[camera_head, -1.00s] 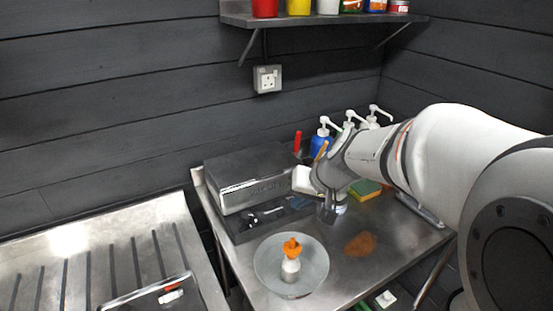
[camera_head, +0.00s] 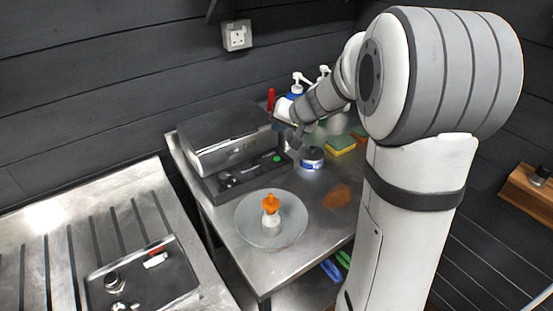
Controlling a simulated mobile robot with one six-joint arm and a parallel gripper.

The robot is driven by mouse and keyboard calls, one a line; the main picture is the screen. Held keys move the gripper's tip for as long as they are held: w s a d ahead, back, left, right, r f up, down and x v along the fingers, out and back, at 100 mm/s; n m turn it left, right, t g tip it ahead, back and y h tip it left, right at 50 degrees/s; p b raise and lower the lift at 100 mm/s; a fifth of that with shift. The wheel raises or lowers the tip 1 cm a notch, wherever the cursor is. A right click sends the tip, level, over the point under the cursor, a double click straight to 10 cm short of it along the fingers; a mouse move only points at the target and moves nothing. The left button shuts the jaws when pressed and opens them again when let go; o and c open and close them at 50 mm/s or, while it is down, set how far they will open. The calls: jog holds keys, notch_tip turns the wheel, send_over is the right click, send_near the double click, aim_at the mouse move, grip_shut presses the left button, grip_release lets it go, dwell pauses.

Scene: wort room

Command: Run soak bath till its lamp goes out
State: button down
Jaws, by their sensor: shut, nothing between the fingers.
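The soak bath appears to be the grey lidded metal box (camera_head: 225,140) at the back left of the steel table. Its lid is down. A dark control panel (camera_head: 240,180) runs along its front, with small silver controls. A green lamp (camera_head: 277,158) shows lit at the panel's right end. My gripper (camera_head: 297,140) is shut and empty, close to the right end of the box, just above and right of the lamp. I cannot tell whether it touches the box.
A round grey plate (camera_head: 245,232) holds a white bottle with an orange top (camera_head: 271,210). A tin (camera_head: 311,158), sponge (camera_head: 341,145) and pump bottles (camera_head: 298,88) stand at right. An orange-brown stain (camera_head: 337,196) marks the table. Another control unit (camera_head: 140,280) sits on the left drainboard.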

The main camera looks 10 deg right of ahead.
notch_tip(320, 180, down, 8)
jog(key=b, duration=0.6)
jog(key=shift+r, duration=0.1)
jog(key=shift+f+b, duration=0.35)
jog(key=shift+b, duration=0.1)
jog(key=shift+f, duration=0.2)
dwell(1.2)
jog(key=shift+f+b, duration=0.25)
jog(key=shift+b, duration=0.5)
jog(key=shift+f+b, duration=0.35)
jog(key=shift+b, duration=0.2)
dwell(0.4)
jog(key=shift+r, duration=0.1)
jog(key=shift+r+p, duration=0.4)
jog(key=shift+r, duration=0.3)
jog(key=shift+r, duration=0.1)
jog(key=shift+r+p, duration=1.55)
jog(key=shift+r, duration=0.85)
